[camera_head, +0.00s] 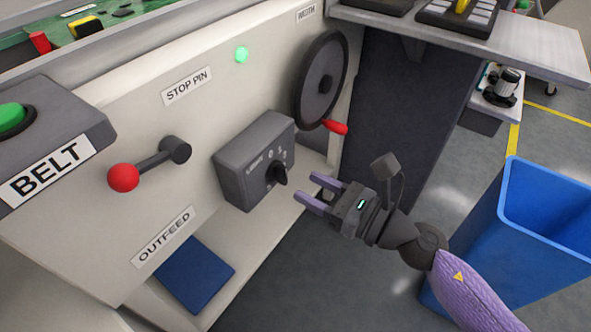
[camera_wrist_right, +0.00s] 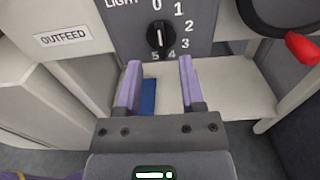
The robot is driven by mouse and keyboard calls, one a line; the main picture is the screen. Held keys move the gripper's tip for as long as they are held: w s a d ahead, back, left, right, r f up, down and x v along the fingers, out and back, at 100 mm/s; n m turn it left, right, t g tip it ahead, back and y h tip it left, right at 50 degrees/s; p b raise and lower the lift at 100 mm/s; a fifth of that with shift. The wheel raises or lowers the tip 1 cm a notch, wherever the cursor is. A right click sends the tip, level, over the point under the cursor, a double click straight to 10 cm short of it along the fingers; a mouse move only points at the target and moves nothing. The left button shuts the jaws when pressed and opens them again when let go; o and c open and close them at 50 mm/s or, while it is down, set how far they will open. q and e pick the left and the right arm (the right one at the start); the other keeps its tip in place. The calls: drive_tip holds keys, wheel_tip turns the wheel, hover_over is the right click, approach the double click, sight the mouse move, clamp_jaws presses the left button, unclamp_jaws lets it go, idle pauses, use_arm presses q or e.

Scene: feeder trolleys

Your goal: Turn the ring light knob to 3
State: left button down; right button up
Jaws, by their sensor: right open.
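The ring light knob (camera_head: 279,174) is a black pointer knob on a grey box (camera_head: 238,178) marked LIGHT on the trolley's side panel. In the right wrist view the knob (camera_wrist_right: 158,36) is upright, with its white mark towards the 0; the numbers 0 to 5 run clockwise around it. My right gripper (camera_head: 305,187) is open and empty, a short gap in front of the knob. In the wrist view its two purple fingers (camera_wrist_right: 159,64) point at the knob, one on each side below it. My left gripper is not in view.
A black handwheel (camera_head: 322,82) with a red handle (camera_head: 336,127) is above right of the box. A red-balled lever (camera_head: 124,177) is to the left. A blue bin (camera_head: 520,230) stands at the right, near my right arm. A green lamp (camera_head: 241,54) glows above.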

sight(286, 176)
drive_tip(key=x, duration=0.4)
drive_tip(key=shift+w+a, duration=0.15)
drive_tip(key=shift+a, duration=0.15)
clamp_jaws()
